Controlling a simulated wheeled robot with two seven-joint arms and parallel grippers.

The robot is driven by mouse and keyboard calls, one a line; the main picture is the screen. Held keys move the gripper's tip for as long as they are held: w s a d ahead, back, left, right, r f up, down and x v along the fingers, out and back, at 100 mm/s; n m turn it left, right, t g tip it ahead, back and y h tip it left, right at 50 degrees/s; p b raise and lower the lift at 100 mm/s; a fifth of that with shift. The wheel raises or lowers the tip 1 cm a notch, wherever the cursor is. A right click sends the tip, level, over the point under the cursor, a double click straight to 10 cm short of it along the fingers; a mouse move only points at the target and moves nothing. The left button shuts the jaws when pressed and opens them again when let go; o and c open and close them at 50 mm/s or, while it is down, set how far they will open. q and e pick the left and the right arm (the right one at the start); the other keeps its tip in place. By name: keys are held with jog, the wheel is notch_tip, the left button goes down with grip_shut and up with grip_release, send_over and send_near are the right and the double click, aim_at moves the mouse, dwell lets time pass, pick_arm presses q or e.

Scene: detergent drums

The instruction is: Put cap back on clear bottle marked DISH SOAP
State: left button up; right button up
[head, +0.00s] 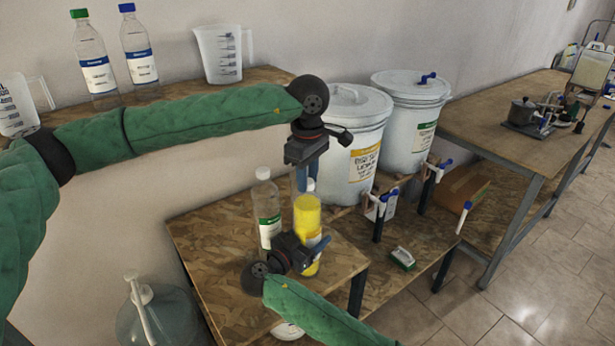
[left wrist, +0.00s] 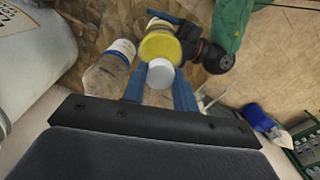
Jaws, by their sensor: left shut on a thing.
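A bottle with yellow liquid (head: 306,215) stands upright on the low wooden table; its label is mostly hidden. My left gripper (head: 306,182) points down over its top, shut on a white cap (left wrist: 160,73). The cap is at or just above the bottle's mouth; I cannot tell whether they touch. In the left wrist view the yellow bottle (left wrist: 157,46) is right behind the cap. My right gripper (head: 312,248) is at the bottle's lower part, one blue finger across its front; the other finger is hidden. A clear bottle (head: 267,212) with a green-and-white label stands close left.
White lidded drums (head: 352,140) with taps stand behind and to the right. A green-and-white brush (head: 402,258) lies on the lower stand. Two capped bottles (head: 141,52) and a measuring jug (head: 221,52) stand on the back shelf. A large jug (head: 157,312) is at lower left.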

pick_arm(q)
jog(key=o, duration=1.1)
jog(key=shift+r, duration=2.25)
jog(key=shift+c, duration=0.2)
jog(key=shift+w+d+r+n, duration=0.1)
jog(key=shift+r+n, duration=0.05)
jog(key=shift+r, duration=0.45)
jog(key=shift+w+d+r+n, duration=0.1)
jog(key=shift+r+n, duration=0.05)
jog(key=shift+r, duration=0.4)
jog(key=n, duration=0.1)
jog(key=r+n, duration=0.1)
jog(key=n, duration=0.5)
jog(key=shift+s+a+r, duration=0.1)
jog(key=n, duration=0.6)
jog(key=shift+a+n, duration=0.1)
jog(key=shift+n, duration=0.2)
